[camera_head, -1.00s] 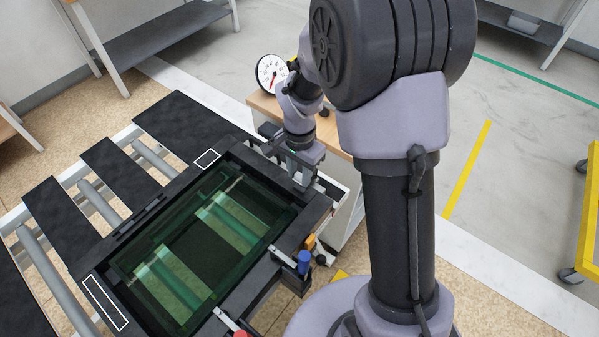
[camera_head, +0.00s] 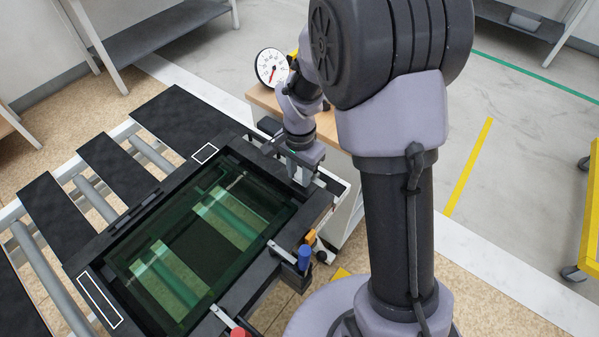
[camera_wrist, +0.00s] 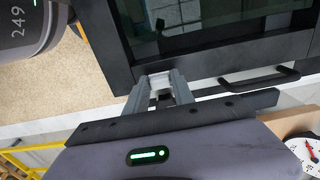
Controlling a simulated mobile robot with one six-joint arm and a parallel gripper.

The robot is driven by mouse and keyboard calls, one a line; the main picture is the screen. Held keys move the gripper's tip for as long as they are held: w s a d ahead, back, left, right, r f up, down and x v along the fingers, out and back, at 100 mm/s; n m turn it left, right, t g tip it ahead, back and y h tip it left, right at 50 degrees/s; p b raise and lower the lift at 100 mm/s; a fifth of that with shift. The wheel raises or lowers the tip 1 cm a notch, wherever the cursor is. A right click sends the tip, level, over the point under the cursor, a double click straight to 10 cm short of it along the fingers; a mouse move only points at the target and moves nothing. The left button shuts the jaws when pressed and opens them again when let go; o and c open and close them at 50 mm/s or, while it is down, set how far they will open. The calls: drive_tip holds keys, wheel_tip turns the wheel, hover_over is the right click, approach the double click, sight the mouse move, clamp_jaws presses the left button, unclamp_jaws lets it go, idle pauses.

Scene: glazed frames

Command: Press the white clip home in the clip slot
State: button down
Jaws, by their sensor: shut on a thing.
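My gripper (camera_wrist: 159,88) is shut on a small pale piece, the white clip (camera_wrist: 160,81), between its two grey fingertips in the wrist view. The fingertips are at the dark edge of the glazed frame (camera_wrist: 205,70). The clip slot is hidden by the fingers and clip, so I cannot tell how deep the clip sits. In the head view my gripper (camera_head: 303,180) is at the right side of the black frame (camera_head: 253,285), which holds green glass (camera_head: 190,245). The clip is not visible there.
The frame lies on a roller conveyor (camera_head: 95,200) with dark strips. A blue-capped clamp (camera_head: 304,257) and a red one (camera_head: 238,332) stand along its near edge. A round dial (camera_head: 271,67) stands behind my gripper. A black handle (camera_wrist: 260,77) is right of the fingers.

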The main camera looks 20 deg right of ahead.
sight(299, 176)
drive_tip(key=shift+f, duration=0.15)
drive_tip(key=shift+f+b, duration=0.15)
drive_tip(key=shift+b, duration=0.15)
drive_tip(key=shift+s+f, duration=0.1)
drive_tip(key=shift+f, duration=0.05)
idle(1.1)
drive_tip(key=c, duration=1)
unclamp_jaws()
wheel_tip(299, 176, up, 18)
drive_tip(key=p, duration=0.5)
drive_tip(key=shift+f, duration=0.25)
